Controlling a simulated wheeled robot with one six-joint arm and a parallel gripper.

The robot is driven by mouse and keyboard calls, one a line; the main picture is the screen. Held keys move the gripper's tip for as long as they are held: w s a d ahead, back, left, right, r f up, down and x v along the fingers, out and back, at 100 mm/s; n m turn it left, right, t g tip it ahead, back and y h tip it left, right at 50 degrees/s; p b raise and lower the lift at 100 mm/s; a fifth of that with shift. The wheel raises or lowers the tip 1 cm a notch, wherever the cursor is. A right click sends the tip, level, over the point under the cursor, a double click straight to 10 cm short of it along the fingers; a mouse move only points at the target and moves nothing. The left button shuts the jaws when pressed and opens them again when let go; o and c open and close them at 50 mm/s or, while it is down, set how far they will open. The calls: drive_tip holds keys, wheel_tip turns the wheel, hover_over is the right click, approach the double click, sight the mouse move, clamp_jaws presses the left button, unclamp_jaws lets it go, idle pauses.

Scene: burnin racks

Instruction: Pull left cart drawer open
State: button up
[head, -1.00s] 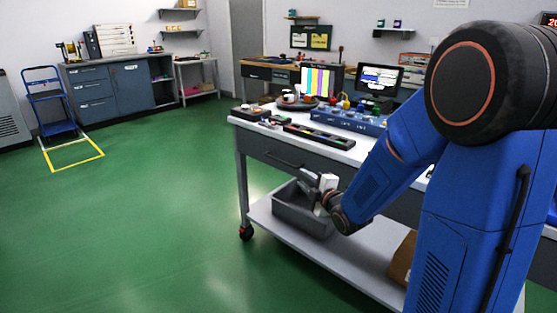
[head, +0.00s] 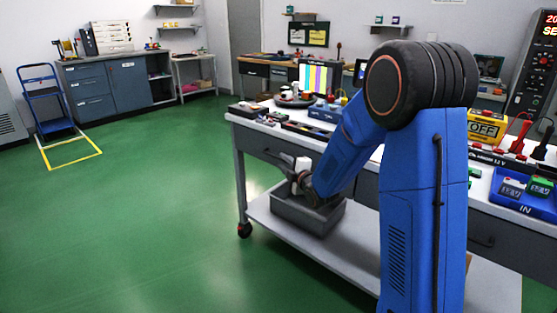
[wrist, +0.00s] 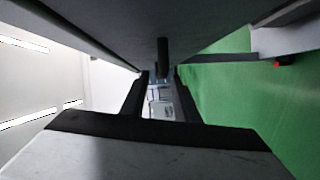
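The left cart drawer (head: 256,142) is a dark grey front under the cart's white top, and it looks closed. My gripper (head: 292,161) is in front of this drawer, near its handle, and hides part of the front. In the wrist view my gripper (wrist: 162,100) has two dark fingers standing apart with a gap between them. A dark handle bar (wrist: 163,55) shows beyond the fingertips, roughly in line with the gap. The drawer's grey surface (wrist: 215,22) fills the top of that view. I cannot tell whether the fingers reach around the handle.
A grey open bin (head: 318,218) stands on the cart's lower shelf (head: 345,255), just below my gripper. A second drawer (head: 490,232) is at the right. The green floor (head: 130,220) left of the cart is clear.

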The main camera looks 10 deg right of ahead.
sight(278, 158)
drive_tip(key=shift+x, duration=2.45)
drive_tip(key=shift+r, duration=0.1)
drive_tip(key=shift+c, duration=0.7)
clamp_jaws()
